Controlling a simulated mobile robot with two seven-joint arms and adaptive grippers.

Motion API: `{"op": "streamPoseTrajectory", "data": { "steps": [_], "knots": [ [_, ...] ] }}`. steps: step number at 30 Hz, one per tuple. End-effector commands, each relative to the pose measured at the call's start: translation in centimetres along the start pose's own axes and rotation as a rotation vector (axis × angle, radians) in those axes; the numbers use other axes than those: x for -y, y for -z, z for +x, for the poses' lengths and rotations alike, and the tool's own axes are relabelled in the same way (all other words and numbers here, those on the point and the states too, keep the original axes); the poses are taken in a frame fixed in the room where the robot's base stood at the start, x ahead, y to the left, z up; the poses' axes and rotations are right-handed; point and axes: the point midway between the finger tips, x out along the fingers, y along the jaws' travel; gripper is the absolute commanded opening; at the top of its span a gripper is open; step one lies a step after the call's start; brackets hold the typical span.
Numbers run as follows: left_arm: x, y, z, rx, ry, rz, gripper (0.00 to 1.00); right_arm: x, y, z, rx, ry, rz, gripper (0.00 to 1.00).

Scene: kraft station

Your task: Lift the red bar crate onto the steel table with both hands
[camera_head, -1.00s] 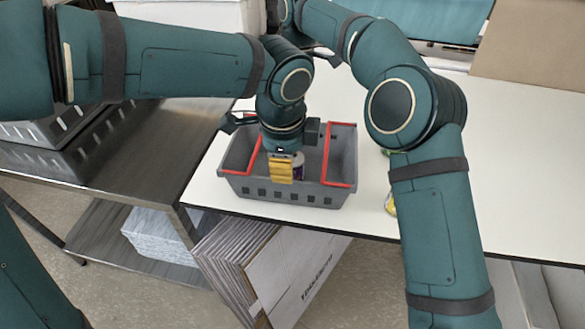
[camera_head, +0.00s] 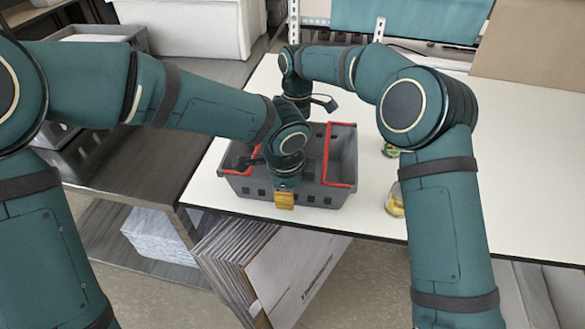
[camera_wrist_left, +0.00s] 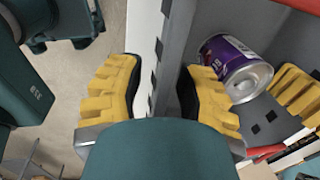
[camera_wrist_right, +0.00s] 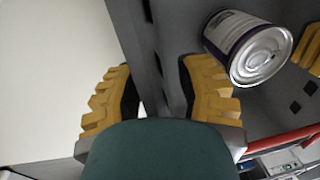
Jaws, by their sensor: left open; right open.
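The bar crate (camera_head: 345,165) is grey with two red handles (camera_head: 327,155) and sits on the white table. My left gripper (camera_head: 285,199) is at its near wall. In the left wrist view its open yellow fingers (camera_wrist_left: 160,98) stand either side of the crate wall (camera_wrist_left: 172,45). My right gripper is at the far wall, its fingertips hidden in the head view behind my arm. In the right wrist view its open fingers (camera_wrist_right: 158,98) straddle that wall (camera_wrist_right: 140,40). A purple can (camera_wrist_left: 235,65) lies inside the crate. The steel table (camera_head: 150,135) is at the left.
The white table (camera_head: 520,190) is clear to the right, apart from a green-lidded item (camera_head: 390,150) and a yellow jar (camera_head: 395,203) near my right arm. Grey bins (camera_head: 65,150) stand on the steel table. Flat cardboard (camera_head: 290,275) leans under the white table's edge.

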Motion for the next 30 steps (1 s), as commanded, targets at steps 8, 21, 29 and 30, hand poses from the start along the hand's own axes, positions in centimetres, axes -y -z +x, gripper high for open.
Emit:
{"op": "streamPoseTrajectory", "data": {
  "steps": [8,21,29,30],
  "knots": [
    [0.00,-0.01,-0.02,0.000,0.000,0.000,0.00,0.00,-0.01,-0.02,0.000,0.000,0.000,0.00],
    [-0.01,-0.01,-0.01,0.000,-0.001,0.000,0.00,0.03,0.02,-0.02,0.000,0.001,-0.001,0.00],
    [0.10,-0.01,-0.70,0.000,0.000,0.000,0.00,0.15,0.02,-0.68,0.001,0.002,-0.001,0.00],
    [0.14,-0.01,-0.95,0.000,0.000,0.000,0.00,0.18,0.02,-0.93,0.001,0.002,-0.001,0.00]
  ]
}}
